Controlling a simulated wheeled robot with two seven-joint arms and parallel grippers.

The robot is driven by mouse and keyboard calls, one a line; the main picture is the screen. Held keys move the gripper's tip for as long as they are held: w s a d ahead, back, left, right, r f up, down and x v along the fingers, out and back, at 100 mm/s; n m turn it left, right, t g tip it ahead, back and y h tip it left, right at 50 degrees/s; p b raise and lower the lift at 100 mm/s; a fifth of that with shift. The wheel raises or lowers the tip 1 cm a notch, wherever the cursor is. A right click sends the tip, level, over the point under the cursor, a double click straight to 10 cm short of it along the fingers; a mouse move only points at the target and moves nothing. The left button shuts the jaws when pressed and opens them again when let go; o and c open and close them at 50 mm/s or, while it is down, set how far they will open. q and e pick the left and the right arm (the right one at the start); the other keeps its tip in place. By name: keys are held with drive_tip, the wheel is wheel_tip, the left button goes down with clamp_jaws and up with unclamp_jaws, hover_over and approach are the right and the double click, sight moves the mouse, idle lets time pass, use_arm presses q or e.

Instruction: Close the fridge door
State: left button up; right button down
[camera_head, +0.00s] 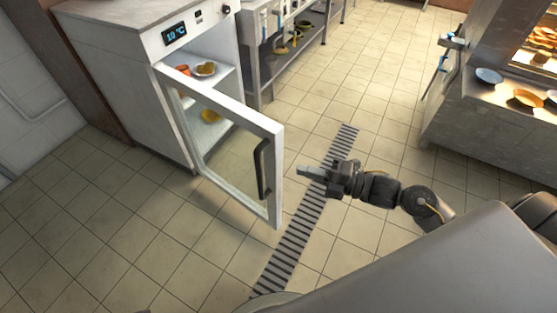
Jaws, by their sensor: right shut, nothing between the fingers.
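The fridge (130,62) is a white cabinet with a 10 °C display at the left of the head view. Its glass door (277,188) stands wide open, hinged at the fridge's left front side and reaching out toward the middle of the floor. A dark vertical handle (262,170) is near the door's free edge. My right gripper (300,170) is shut and empty. In the picture it is just right of the door's free edge; a small gap shows between them. My left gripper is not in view.
Inside the fridge a shelf holds a plate of food (205,69) and an orange-red cup (183,70). A metal table (285,50) stands right of the fridge. A lit counter (480,125) is at the right. A drain grate (295,235) crosses the open tiled floor.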

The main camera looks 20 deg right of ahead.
sight(279, 152)
drive_tip(key=shift+n, duration=0.3)
drive_tip(key=x, duration=0.3)
drive_tip(key=w+x, duration=0.1)
drive_tip(key=x, duration=0.2)
drive_tip(key=d+r+x, duration=0.1)
drive_tip(key=x, duration=0.2)
drive_tip(key=shift+w, duration=0.3)
drive_tip(key=shift+w+d, duration=0.35)
drive_tip(key=shift+d, duration=0.2)
drive_tip(key=shift+d+f, duration=0.1)
